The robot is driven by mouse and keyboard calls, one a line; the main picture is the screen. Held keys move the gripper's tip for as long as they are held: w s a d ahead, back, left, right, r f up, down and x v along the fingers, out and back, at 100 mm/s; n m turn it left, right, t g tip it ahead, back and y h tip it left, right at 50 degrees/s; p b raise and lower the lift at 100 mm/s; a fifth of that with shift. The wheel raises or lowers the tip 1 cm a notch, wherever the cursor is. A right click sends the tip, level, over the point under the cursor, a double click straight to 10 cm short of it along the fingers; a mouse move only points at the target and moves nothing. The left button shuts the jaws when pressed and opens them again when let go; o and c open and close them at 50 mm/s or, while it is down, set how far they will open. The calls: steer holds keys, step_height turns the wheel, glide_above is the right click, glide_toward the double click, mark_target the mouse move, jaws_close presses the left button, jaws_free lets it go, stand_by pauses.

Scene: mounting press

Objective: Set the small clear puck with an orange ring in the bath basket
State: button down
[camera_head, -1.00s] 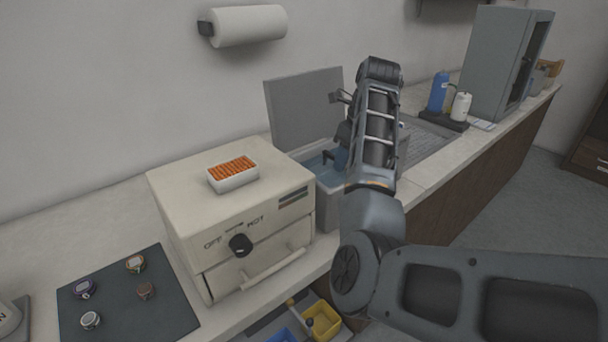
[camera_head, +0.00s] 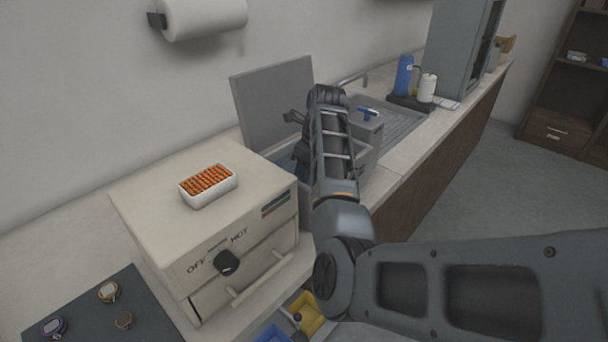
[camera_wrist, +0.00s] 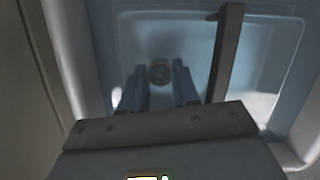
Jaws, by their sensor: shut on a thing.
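My gripper (camera_wrist: 160,72) is over the inside of the bath (camera_wrist: 100,28) in the wrist view, its two blue fingers pointing in. A small round thing (camera_wrist: 159,74) shows dark between the fingertips, and they are shut on it. I cannot make out a clear body or an orange ring on it. A dark upright bar (camera_wrist: 226,55) stands right of the fingers; whether it belongs to the basket I cannot tell. In the head view my arm hides the fingers and much of the bath. A puck with an orange-looking ring (camera_head: 108,292) lies on the dark mat (camera_head: 85,322).
The bath's grey lid (camera_head: 272,98) stands open behind it. The cream oven (camera_head: 170,235) is close on the left, with a white tray of orange pieces (camera_head: 208,199) on top. A sink (camera_head: 400,125) and bottles (camera_head: 403,76) are on the right. Other pucks lie on the mat.

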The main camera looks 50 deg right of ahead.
steer(key=shift+f, duration=0.9)
steer(key=c, duration=1.1)
jaws_free()
steer(key=shift+f, duration=0.1)
steer(key=v, duration=1.2)
steer(key=shift+d, duration=0.1)
